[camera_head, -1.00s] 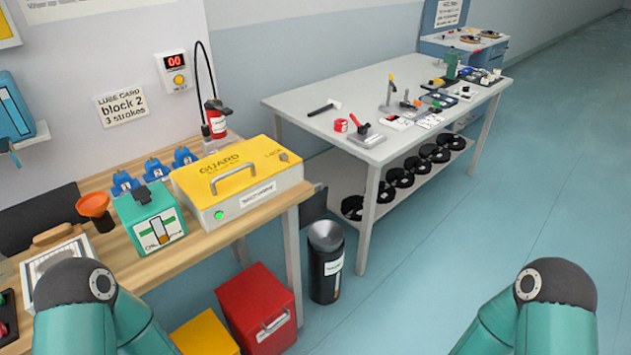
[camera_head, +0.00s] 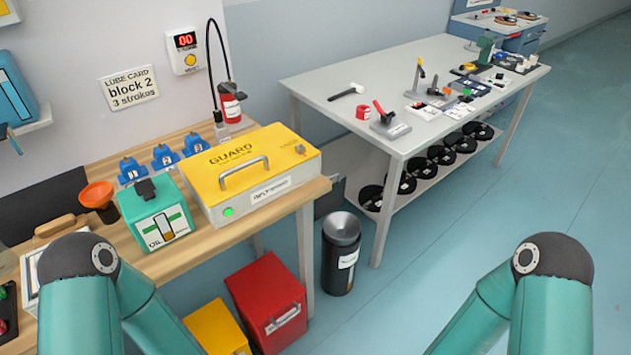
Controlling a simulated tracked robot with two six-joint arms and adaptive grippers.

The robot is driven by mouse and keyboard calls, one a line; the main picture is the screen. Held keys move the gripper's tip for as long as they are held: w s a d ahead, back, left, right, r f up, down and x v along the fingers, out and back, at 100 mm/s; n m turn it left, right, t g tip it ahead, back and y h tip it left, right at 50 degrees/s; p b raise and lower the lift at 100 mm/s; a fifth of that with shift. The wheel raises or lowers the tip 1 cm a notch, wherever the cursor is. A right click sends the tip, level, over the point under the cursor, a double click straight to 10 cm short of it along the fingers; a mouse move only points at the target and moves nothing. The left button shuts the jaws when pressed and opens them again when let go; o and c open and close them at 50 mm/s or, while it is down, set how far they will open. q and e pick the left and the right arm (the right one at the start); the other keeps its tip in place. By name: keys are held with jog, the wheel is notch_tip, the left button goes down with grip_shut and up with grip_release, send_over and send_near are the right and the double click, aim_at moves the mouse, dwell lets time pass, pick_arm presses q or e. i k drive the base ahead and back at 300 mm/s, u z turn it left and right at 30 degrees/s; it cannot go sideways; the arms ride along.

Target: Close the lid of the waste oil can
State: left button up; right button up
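A black cylindrical can (camera_head: 339,266) stands upright on the floor between the wooden bench and the grey table. It has a white label too small to read, so I cannot confirm that it is the waste oil can. Its top (camera_head: 342,228) is a grey, dished, funnel-like surface; I cannot make out a separate lid on it. My two teal arms show at the bottom left and bottom right, well short of the can. Both grippers are outside the picture.
A red box (camera_head: 262,290) and a yellow box (camera_head: 214,329) sit on the floor left of the can. The wooden bench (camera_head: 187,262) carries a yellow guard box (camera_head: 246,160) and a green oil box (camera_head: 150,200). The grey table (camera_head: 330,84) holds tools. Floor right of the can is clear.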

aim_at(327, 202)
jog(key=u, duration=0.05)
jog(key=k, duration=0.75)
jog(key=z, duration=0.35)
jog(key=i, duration=1.5)
jog(key=z, duration=0.85)
jog(key=i, duration=1.15)
jog(key=u, duration=0.8)
